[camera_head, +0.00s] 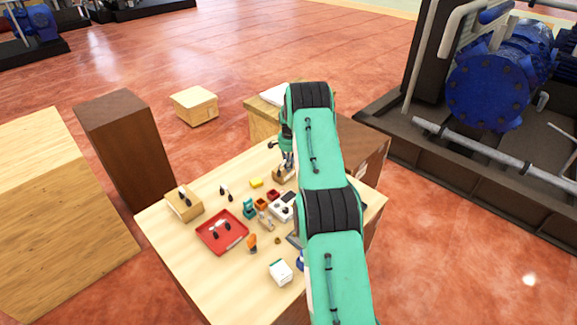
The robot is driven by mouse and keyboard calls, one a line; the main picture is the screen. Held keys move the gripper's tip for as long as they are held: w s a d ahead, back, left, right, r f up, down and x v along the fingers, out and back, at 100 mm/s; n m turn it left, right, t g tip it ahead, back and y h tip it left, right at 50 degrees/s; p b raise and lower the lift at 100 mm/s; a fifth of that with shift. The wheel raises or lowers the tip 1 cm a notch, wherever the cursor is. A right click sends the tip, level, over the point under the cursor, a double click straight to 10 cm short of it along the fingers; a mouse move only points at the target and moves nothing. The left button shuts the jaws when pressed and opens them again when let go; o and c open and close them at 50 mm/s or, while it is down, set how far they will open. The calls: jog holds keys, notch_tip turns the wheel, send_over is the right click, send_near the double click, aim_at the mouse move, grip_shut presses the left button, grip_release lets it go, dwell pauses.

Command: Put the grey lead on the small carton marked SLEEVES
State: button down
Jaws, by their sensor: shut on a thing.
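My gripper (287,163) is at the far side of the table, low over a small tan box or block (289,176). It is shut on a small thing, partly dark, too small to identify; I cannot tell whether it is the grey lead. A tan carton (183,208) stands at the table's left edge with small black and white pieces on top. No lettering is readable, so I cannot tell which box is marked SLEEVES. Similar black and white pieces (225,194) lie on the table to its right.
A red tray (221,243) holds small pieces. Green, orange and red small parts crowd the wooden table's (175,245) middle. A white box (280,272) stands in front. My arm hides the table's right side. A brown block (128,148) stands beyond the left edge.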

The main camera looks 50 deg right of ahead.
jog(key=shift+f, duration=0.15)
jog(key=c, duration=1.7)
grip_release()
jog(key=shift+o, duration=0.2)
jog(key=shift+r, duration=0.2)
notch_tip(320, 180, up, 12)
jog(key=shift+s+f+b, duration=0.1)
jog(key=shift+b, duration=1)
